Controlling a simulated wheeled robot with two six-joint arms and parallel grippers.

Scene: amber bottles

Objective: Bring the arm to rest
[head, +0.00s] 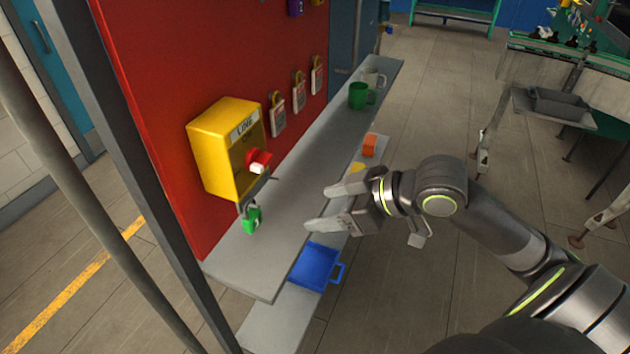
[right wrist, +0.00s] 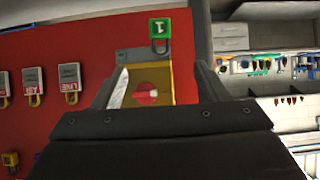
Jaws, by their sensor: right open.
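My right gripper (head: 317,207) is open and empty. In the head view it is over the grey shelf (head: 262,262), with its fingers pointing left towards the red board. The yellow switch box (head: 212,165) is on that board, apart from the fingertips, and has a red knob (head: 259,158). A green padlock (head: 252,219) hangs at the bottom of the box. In the right wrist view, turned upside down, the open fingers (right wrist: 158,82) frame the box and its red knob (right wrist: 146,94); the padlock (right wrist: 160,33) shows above. My left gripper is out of view.
Several tagged padlocks (head: 278,115) hang on the red board (head: 160,70). A blue tray (head: 313,268) and an orange item (head: 369,146) are lower. Open floor lies right.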

